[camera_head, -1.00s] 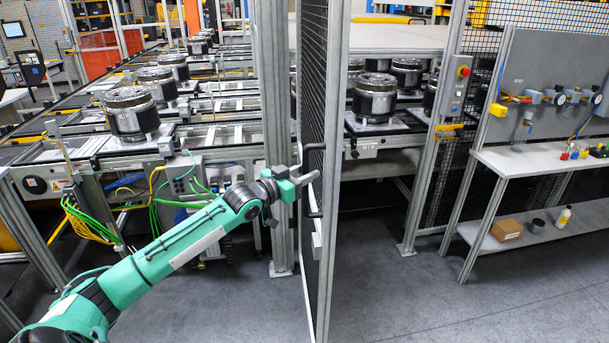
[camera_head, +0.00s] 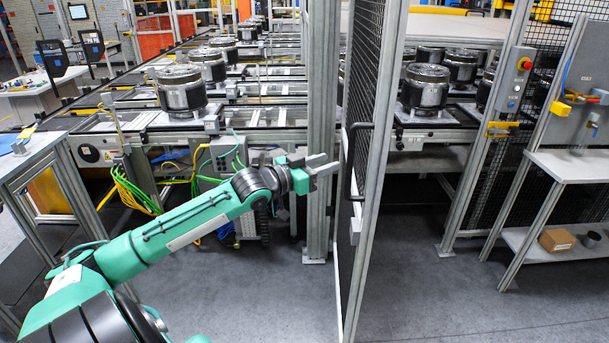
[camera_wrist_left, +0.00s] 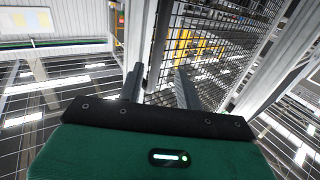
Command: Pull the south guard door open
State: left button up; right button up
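The south guard door (camera_head: 372,150) is a dark mesh panel in a grey metal frame. It stands swung out towards me, seen nearly edge-on in the head view, with a clear gap to its right. Its black bar handle (camera_head: 350,162) is on the left face. My left gripper (camera_head: 330,166) is just left of the handle, pointing at it. In the left wrist view the gripper's fingers (camera_wrist_left: 159,85) are apart, with a dark upright bar beyond or between them. I cannot tell whether they touch it. My right gripper is not in view.
A grey post (camera_head: 321,120) stands just behind my left gripper. A latch post with a red button (camera_head: 525,64) stands right of the opening. A conveyor with clutches on pallets (camera_head: 180,88) runs behind. A workbench (camera_head: 575,165) is at right. The floor before the door is clear.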

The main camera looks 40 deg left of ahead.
pick_arm(q)
jog(key=shift+b+v, duration=0.85)
jog(key=shift+v, duration=1.8)
jog(key=shift+a, duration=0.1)
